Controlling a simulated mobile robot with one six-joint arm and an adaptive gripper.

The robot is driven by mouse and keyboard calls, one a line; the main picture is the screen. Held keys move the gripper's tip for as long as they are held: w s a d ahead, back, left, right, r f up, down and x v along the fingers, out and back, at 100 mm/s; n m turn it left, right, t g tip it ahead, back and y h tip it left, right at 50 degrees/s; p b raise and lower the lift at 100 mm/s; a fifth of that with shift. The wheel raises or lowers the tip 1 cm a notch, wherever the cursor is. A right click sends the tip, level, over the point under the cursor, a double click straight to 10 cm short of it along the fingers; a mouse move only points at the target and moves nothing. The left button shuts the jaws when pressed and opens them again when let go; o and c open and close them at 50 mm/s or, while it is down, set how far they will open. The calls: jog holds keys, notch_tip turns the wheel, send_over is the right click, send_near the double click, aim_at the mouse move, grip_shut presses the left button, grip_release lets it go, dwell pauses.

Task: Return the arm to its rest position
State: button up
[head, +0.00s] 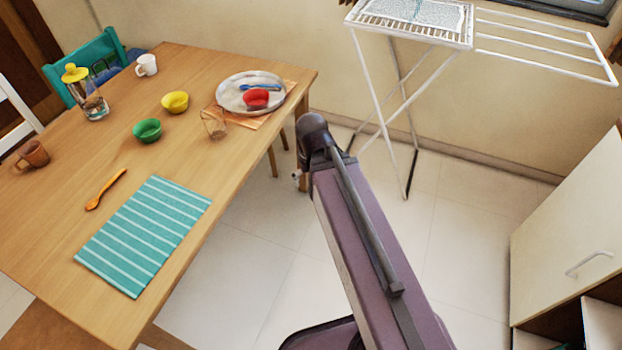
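My purple arm (375,240) rises from the bottom middle of the head view, between the table and the drying rack. Its upper end is a dark rounded joint (315,132) near the table's right edge. A small pale part shows at the left of this joint. I cannot make out any gripper fingers, so I cannot tell from this view whether my gripper is open or holds something.
A wooden table (60,225) fills the left, with a striped teal mat (145,235), several bowls and cups, and a plate (235,100). A white drying rack (375,90) stands at the back right. A white cabinet (575,235) is at the right. Tiled floor lies between.

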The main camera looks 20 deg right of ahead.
notch_tip(320, 180, up, 16)
jog(key=p, duration=1.5)
jog(key=shift+f+p, duration=0.2)
jog(key=shift+p, duration=0.1)
